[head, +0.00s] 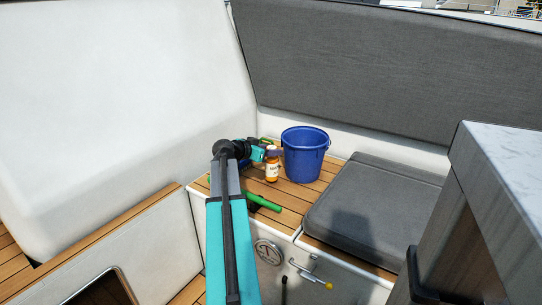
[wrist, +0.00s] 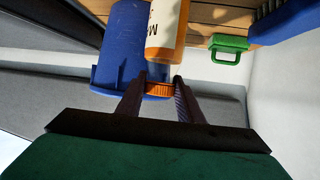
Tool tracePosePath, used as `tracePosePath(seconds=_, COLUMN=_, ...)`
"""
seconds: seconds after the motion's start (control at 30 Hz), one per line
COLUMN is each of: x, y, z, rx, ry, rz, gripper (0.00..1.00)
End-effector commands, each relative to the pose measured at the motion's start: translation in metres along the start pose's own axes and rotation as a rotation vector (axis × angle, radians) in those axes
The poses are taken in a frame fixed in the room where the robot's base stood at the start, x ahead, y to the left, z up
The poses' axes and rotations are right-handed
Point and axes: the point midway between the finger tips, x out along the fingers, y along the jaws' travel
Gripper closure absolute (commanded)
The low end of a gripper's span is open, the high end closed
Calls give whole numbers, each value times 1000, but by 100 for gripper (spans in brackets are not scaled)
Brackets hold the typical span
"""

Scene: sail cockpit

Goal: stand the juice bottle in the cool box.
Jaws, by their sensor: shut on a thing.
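The juice bottle (head: 272,170), orange with a white label, is upright at the wooden seat beside the blue bucket. I cannot tell whether its base touches the wood. My gripper (head: 264,154) is at the bottle's top, reaching in from the left. In the wrist view the fingers (wrist: 154,98) are shut on the bottle's orange cap (wrist: 160,87), one on each side. The bottle's body (wrist: 166,35) runs out of the top of that view. I do not see a cool box in either view.
The blue bucket (head: 305,153) stands close right of the bottle. A green object (head: 262,202) lies at the seat's front edge. The wrist view shows a green handled piece (wrist: 229,46) and a blue brush-like thing (wrist: 282,20). A grey cushion (head: 375,205) lies to the right.

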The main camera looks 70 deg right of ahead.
Motion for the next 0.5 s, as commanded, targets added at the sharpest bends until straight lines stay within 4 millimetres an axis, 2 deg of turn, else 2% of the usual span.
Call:
tracePosePath(seconds=0.13, x=6, y=0, z=14, rx=-2, ry=0, rz=0, gripper=100)
tracePosePath(seconds=0.5, x=6, y=0, z=16, rx=-1, ry=1, rz=0, gripper=100)
